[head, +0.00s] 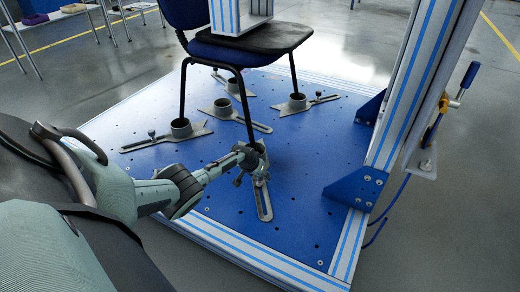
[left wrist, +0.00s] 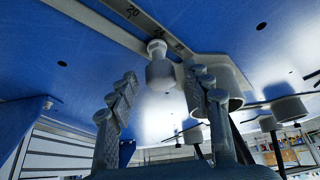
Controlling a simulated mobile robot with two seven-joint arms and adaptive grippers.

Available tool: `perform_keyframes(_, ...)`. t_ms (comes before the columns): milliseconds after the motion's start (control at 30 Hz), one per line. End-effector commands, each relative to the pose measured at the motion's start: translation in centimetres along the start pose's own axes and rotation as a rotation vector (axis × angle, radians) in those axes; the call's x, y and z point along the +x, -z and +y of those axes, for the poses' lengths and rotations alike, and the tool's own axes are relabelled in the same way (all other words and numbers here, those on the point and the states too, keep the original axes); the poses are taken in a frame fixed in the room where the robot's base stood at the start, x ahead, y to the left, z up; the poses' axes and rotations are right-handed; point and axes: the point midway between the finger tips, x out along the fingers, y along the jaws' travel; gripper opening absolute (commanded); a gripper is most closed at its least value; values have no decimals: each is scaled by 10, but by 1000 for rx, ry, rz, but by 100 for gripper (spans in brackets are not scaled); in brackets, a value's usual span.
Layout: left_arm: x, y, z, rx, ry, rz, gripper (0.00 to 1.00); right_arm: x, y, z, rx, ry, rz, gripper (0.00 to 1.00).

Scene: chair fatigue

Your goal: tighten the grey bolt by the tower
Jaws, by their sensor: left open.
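The grey bolt (left wrist: 159,66) shows in the left wrist view, standing on the slotted clamp bar of a foot holder. A grey cup (left wrist: 228,88) is beside it. My left gripper (left wrist: 165,88) is open, one finger on each side of the view below the bolt; the bolt appears between and beyond the fingertips, with no clear contact. In the head view the left gripper (head: 250,162) is at the near chair-leg holder, whose slotted bar (head: 264,203) points towards the front edge. The gripper largely hides the bolt there. The tower (head: 412,85) rises at the right. My right gripper is out of view.
A dark blue chair (head: 215,52) stands on the blue perforated plate (head: 315,170), its legs close to my left gripper. Other holders (head: 297,103) surround it. A blue bracket (head: 355,188) braces the tower's base. The plate's front right is bare.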

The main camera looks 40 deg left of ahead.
Motion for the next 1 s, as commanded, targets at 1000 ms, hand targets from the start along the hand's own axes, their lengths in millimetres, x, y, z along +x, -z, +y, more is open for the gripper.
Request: perform_keyframes(1000, 1, 1, 5, -416, 227, 0, 50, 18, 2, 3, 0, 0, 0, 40)
